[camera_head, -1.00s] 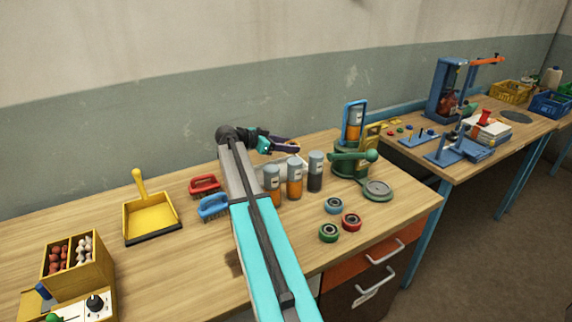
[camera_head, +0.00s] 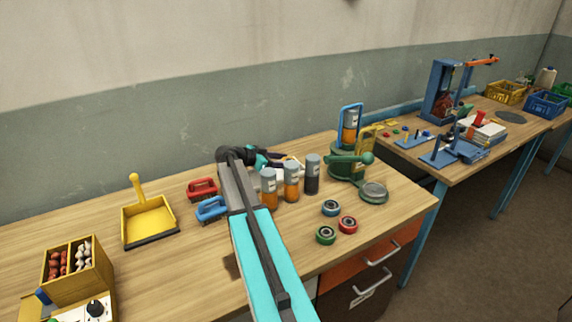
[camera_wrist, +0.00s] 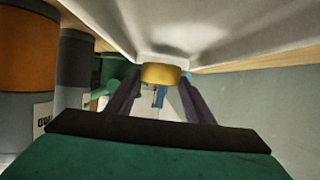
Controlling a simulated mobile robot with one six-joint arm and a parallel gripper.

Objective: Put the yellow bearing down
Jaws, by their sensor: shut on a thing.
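My gripper (camera_wrist: 162,82) is shut on the yellow bearing (camera_wrist: 162,73), which shows between the two dark fingertips in the wrist view. A white tray-like surface (camera_wrist: 235,40) lies close by the bearing there; I cannot tell whether they touch. In the head view my gripper (camera_head: 284,160) is low over the bench, behind the grey-topped cans, at the white tray (camera_head: 294,170). The bearing cannot be made out in that view. Blue (camera_head: 330,208), red (camera_head: 348,225) and green (camera_head: 325,235) bearings lie on the bench at the right.
Three cans (camera_head: 291,182) stand just in front of my gripper. A green press (camera_head: 350,163) stands to their right. Red (camera_head: 203,189) and blue (camera_head: 211,208) brushes and a yellow dustpan (camera_head: 149,221) lie left of my arm.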

